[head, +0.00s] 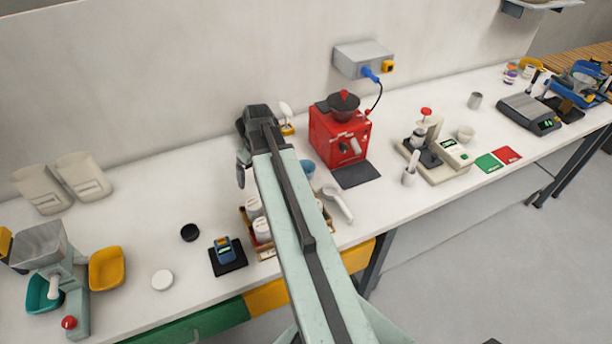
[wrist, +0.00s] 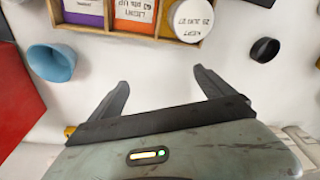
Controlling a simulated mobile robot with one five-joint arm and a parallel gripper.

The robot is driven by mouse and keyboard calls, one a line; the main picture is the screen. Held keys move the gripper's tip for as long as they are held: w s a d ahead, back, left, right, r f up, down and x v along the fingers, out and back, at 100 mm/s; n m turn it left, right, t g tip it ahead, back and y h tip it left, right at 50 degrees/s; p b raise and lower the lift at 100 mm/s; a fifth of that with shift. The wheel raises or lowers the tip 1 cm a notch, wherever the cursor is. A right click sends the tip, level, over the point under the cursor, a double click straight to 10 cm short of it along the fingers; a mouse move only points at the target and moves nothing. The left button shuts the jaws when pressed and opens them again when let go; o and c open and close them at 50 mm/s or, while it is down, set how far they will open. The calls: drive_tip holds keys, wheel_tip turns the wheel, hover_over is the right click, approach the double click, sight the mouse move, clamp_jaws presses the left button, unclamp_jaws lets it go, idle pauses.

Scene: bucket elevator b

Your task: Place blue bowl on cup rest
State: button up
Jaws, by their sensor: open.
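I cannot tell for sure which part is the cup rest; a dark flat pad (head: 357,173) lies before the red machine.
A wooden box (wrist: 140,36) of labelled jars stands in front of my gripper. The red machine (head: 340,135) is right of my arm. A black round lid (wrist: 265,50) and a white-handled tool (head: 338,203) lie nearby. Bare table lies left of my gripper in the head view.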

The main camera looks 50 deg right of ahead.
drive_tip(key=t+b, duration=0.1)
drive_tip(key=t, duration=0.1)
approach(305, 168)
drive_tip(key=shift+s+a+f+h+b, duration=0.2)
drive_tip(key=shift+a+f+b, duration=0.25)
drive_tip(key=shift+a+b, duration=0.15)
drive_tip(key=shift+s+a+f+h+b, duration=0.1)
drive_tip(key=shift+s+a+f+b, duration=0.05)
drive_tip(key=shift+a+f+b, duration=0.4)
drive_tip(key=b+x, duration=0.5)
drive_tip(key=shift+w+f, duration=0.15)
drive_tip(key=shift+f, duration=0.1)
drive_tip(key=shift+r, duration=0.2)
drive_tip(key=c, duration=1.6)
